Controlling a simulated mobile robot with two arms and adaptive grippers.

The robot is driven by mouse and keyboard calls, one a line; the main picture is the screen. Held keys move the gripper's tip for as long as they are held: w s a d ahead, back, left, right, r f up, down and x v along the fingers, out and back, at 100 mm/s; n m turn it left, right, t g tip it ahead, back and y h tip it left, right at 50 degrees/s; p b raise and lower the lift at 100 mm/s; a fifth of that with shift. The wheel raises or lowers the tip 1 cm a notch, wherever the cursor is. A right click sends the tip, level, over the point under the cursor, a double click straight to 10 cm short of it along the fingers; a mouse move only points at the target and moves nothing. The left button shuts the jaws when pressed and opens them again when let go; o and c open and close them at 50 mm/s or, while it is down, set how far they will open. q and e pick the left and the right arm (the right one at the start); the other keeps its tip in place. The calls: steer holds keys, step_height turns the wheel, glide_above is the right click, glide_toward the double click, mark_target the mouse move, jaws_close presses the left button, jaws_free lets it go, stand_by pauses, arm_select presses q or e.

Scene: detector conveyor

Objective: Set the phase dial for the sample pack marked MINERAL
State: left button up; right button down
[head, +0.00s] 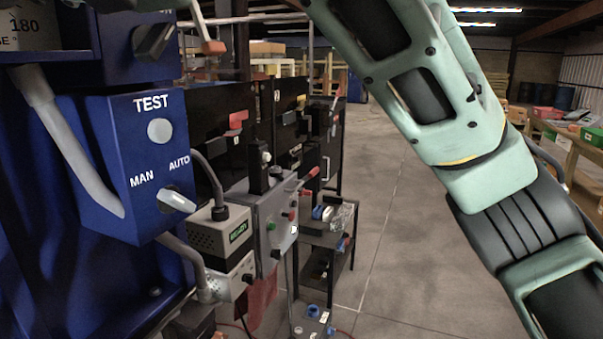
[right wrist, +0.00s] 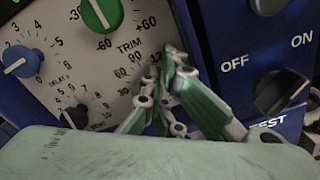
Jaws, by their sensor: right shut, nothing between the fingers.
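In the right wrist view, a pale panel (right wrist: 70,40) carries a green dial (right wrist: 101,14) between marks -60 and +60, cut off by the top edge. The word TRIM stands below it. My right gripper (right wrist: 172,58) is shut and empty, its tips close to the lower right of this panel; I cannot tell whether they touch it. The gripper hides the markings there. In the head view, only a corner of the panel (head: 28,38) shows, with 180 and the letters SE. No sample pack marked MINERAL is visible. My left gripper is not in view.
A blue knob (right wrist: 22,62) and a small black knob (right wrist: 75,115) sit left on the panel. A black OFF/ON switch (right wrist: 281,92) is at right. Below it in the head view are a TEST button (head: 159,132) and MAN/AUTO switch (head: 176,201).

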steer(key=shift+f, duration=0.15)
stand_by(0.5)
steer(key=b+v, duration=0.3)
steer(key=v, duration=0.3)
steer(key=shift+w+d+r, duration=0.15)
steer(key=shift+w+r, duration=0.15)
